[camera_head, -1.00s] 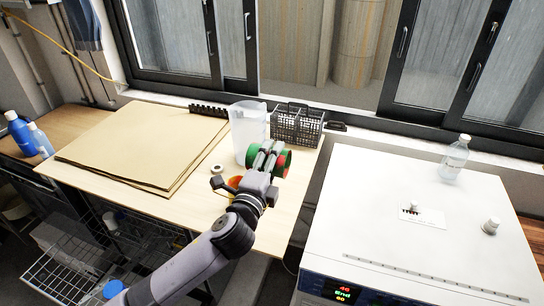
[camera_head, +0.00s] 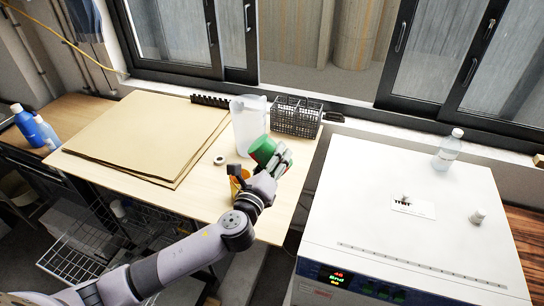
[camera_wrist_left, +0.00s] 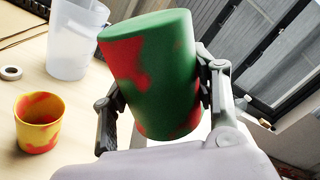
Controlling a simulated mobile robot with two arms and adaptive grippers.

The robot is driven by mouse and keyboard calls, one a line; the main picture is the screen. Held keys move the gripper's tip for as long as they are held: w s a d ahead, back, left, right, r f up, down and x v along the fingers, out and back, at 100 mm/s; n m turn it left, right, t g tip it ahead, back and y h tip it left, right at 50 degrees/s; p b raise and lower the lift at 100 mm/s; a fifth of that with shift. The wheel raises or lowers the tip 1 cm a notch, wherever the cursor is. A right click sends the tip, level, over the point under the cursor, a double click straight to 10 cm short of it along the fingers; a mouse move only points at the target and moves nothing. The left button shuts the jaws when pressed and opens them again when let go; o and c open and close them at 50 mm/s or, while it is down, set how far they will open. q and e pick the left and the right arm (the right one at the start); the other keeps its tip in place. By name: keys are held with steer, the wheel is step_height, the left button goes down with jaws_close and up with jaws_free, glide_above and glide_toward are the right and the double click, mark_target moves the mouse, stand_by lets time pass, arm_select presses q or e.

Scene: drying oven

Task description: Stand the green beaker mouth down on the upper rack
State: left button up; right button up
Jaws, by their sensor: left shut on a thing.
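My left gripper (camera_head: 276,164) is shut on the green beaker (camera_head: 263,150) and holds it above the wooden table, in front of the white jug. In the left wrist view the green beaker (camera_wrist_left: 150,72) has red patches and is tilted. A flat, closed green end faces up, and its mouth is not visible. The left gripper's fingers (camera_wrist_left: 160,100) press on its two sides. Wire racks (camera_head: 75,240) show at the lower left, below table height; I cannot tell which rack is the upper one. My right gripper is not in view.
A yellow-red beaker (camera_wrist_left: 40,122) stands on the table (camera_head: 205,202) near my gripper. A white jug (camera_head: 246,126), a black wire basket (camera_head: 297,117), a tape roll (camera_head: 219,160) and cardboard sheets (camera_head: 145,140) are around it. A white oven-like unit (camera_head: 400,245) stands at right.

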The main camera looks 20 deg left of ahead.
arm_select(q)
steer(key=shift+r+m, duration=0.1)
steer(key=shift+m, duration=0.5)
steer(key=m, duration=0.7)
steer(key=shift+m, duration=0.3)
